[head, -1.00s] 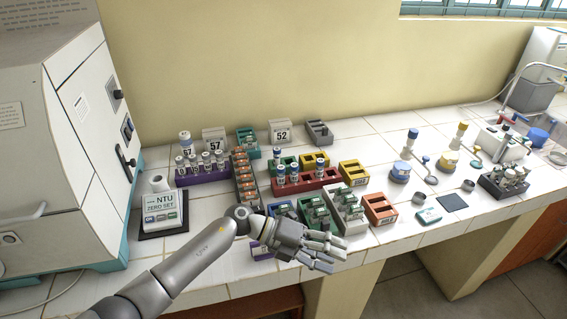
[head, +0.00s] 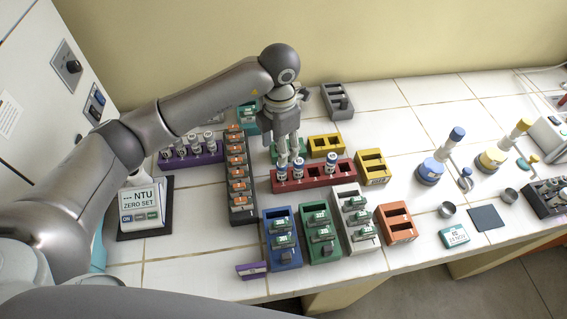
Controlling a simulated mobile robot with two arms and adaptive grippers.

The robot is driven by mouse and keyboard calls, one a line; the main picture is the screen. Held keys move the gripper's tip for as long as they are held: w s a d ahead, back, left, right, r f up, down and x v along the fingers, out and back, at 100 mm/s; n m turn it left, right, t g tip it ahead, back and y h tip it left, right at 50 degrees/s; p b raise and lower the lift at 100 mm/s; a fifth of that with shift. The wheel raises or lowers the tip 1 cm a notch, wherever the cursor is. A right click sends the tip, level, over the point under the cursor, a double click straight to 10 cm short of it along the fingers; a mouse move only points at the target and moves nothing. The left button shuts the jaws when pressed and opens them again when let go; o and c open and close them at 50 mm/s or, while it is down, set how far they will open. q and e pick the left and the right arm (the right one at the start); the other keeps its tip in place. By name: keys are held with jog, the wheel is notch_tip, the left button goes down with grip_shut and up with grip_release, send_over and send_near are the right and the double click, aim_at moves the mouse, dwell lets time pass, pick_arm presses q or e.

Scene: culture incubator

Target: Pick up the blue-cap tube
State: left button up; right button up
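Several blue-cap tubes stand upright in the dark red rack (head: 315,176): one at the left end (head: 282,171), one beside it (head: 298,167) and one further right (head: 331,163). My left gripper (head: 290,153) points down over the left part of this rack, its fingertips close to the two left tubes. From this angle I cannot tell whether the fingers touch a tube or how far apart they are. My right gripper is not in view.
A purple rack (head: 210,161) with several tubes and a tall dark rack with orange-marked slots (head: 240,205) stand left. Yellow (head: 372,168), blue (head: 282,252), green, white and orange (head: 396,224) racks surround the red one. Stands with blue and yellow bases are right.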

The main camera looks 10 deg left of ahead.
aim_at(282, 174)
pick_arm(q)
jog(key=shift+s+f, duration=0.3)
jog(key=shift+f, duration=0.65)
jog(key=shift+w+f+p, duration=0.1)
jog(key=shift+f+p, duration=0.2)
jog(key=shift+p, duration=0.05)
jog(key=shift+w+f, duration=0.15)
jog(key=shift+f, duration=0.15)
jog(key=f+p, duration=0.2)
jog(key=f, duration=0.2)
jog(key=shift+d+p, duration=0.2)
jog(key=shift+p, duration=0.2)
jog(key=shift+f, duration=0.3)
jog(key=shift+w+f, duration=0.1)
jog(key=shift+w, duration=0.05)
jog(key=shift+c, duration=0.4)
jog(key=c, duration=1)
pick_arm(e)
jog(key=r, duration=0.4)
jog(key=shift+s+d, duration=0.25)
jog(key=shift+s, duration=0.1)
pick_arm(q)
jog(key=shift+c, duration=0.2)
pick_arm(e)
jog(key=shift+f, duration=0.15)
